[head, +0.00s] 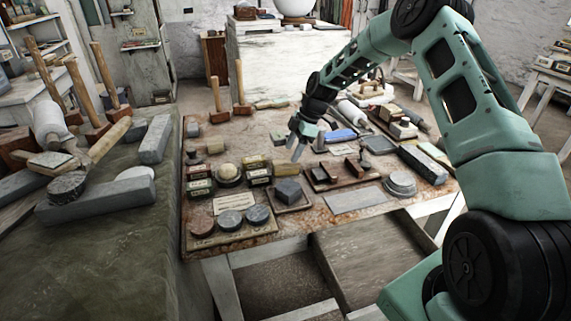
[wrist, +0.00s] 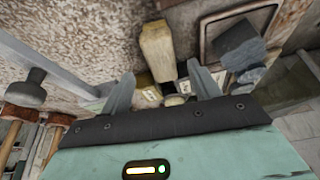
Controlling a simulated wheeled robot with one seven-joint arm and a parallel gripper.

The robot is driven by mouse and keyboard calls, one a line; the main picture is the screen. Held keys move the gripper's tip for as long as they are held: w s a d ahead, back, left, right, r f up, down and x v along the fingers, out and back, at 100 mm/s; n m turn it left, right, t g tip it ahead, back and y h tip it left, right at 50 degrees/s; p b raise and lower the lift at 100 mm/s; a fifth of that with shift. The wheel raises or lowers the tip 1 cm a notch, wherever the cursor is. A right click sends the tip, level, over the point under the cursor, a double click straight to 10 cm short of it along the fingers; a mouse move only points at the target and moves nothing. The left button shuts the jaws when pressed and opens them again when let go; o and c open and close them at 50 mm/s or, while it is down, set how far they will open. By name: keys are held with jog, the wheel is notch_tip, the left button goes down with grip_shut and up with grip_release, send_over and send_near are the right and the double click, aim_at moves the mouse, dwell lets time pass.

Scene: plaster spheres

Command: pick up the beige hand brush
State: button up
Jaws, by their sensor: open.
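The beige hand brush (wrist: 157,48) lies on the worn tabletop in the wrist view, ahead of and between my fingertips. A darker brownish part shows at its near end. In the head view it looks like the small yellowish block (head: 286,168) just below my fingers. My gripper (head: 297,150) points down above the table, a little behind the brush. In the wrist view my gripper (wrist: 160,78) has its two fingers spread apart with nothing held between them. I cannot tell the exact height gap.
A tray (head: 294,207) with a dark grey block stands close to the brush. Mallets (head: 240,85) stand at the back left.

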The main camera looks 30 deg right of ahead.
aim_at(287, 160)
jog(key=shift+p+x, duration=1.15)
jog(key=shift+x, duration=1.95)
jog(key=shift+s+a, duration=0.1)
jog(key=c, duration=1.1)
jog(key=shift+r, duration=0.15)
notch_tip(287, 160, up, 10)
jog(key=b, duration=0.2)
jog(key=shift+b, duration=0.35)
jog(key=shift+o, duration=0.7)
